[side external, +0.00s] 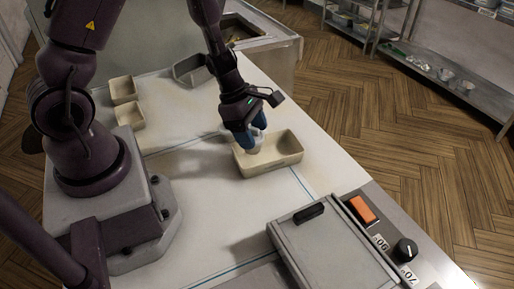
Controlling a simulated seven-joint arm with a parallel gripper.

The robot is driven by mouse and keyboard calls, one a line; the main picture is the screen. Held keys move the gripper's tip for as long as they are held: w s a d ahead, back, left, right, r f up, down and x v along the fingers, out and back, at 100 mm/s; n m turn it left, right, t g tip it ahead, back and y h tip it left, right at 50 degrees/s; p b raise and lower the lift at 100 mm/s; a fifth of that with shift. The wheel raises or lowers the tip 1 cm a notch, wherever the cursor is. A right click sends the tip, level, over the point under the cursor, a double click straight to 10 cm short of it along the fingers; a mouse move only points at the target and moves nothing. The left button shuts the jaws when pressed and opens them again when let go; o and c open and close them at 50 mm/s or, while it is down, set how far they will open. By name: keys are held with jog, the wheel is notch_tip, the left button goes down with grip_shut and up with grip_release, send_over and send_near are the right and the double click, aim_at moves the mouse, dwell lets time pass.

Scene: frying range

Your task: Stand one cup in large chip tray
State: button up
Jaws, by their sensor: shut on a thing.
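My gripper (254,133) points down with blue fingertips shut on a small white cup (254,147). The cup is at the left part of a cream rectangular tray (270,168), the largest cream tray in view. The cup looks upright, and its lower part seems to be inside the tray's rim. I cannot tell whether its base touches the tray floor. The fingers partly hide the cup.
Two small cream trays (123,90) stand at the left back. A grey tray (190,72) lies behind my gripper. A grey lidded unit (325,250) with a black handle, orange switch (363,210) and knob (405,249) is at the front. The counter left of the cream tray is clear.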

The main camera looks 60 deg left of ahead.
jog(key=shift+f, duration=2.2)
jog(key=shift+f, duration=0.2)
jog(key=o, duration=0.7)
jog(key=shift+r, duration=0.1)
